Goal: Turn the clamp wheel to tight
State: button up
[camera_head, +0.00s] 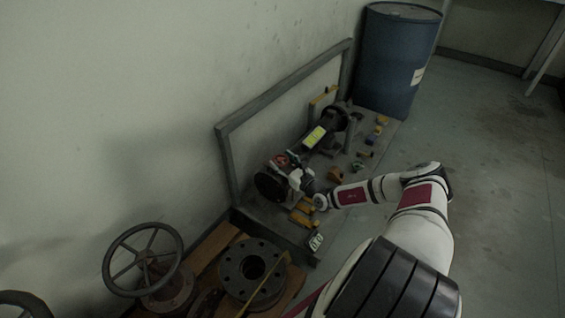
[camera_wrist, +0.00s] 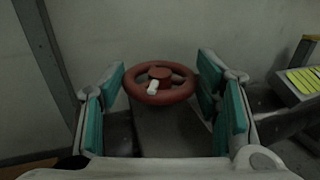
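The clamp wheel (camera_wrist: 182,92) is a small red spoked handwheel with a pale knob or mark (camera_wrist: 153,88) near its front rim. It is in the upper middle of the wrist view. It also shows as a small red patch (camera_head: 281,160) in the head view, beside my gripper (camera_head: 300,179). In the wrist view my gripper (camera_wrist: 162,82) is open, with teal-padded fingers on the left and right of the wheel. A gap shows on each side, and no contact is visible. A grey body lies below the wheel, between the fingers.
A blue drum (camera_head: 397,65) stands behind the bench. A grey frame (camera_head: 285,88) rises along the wall side. Small yellow and orange parts (camera_head: 335,173) lie on the bench. A large handwheel (camera_head: 143,258) and a flange (camera_head: 250,272) are at lower left. Floor at right is clear.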

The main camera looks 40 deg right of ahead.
jog(key=shift+c, duration=1.4)
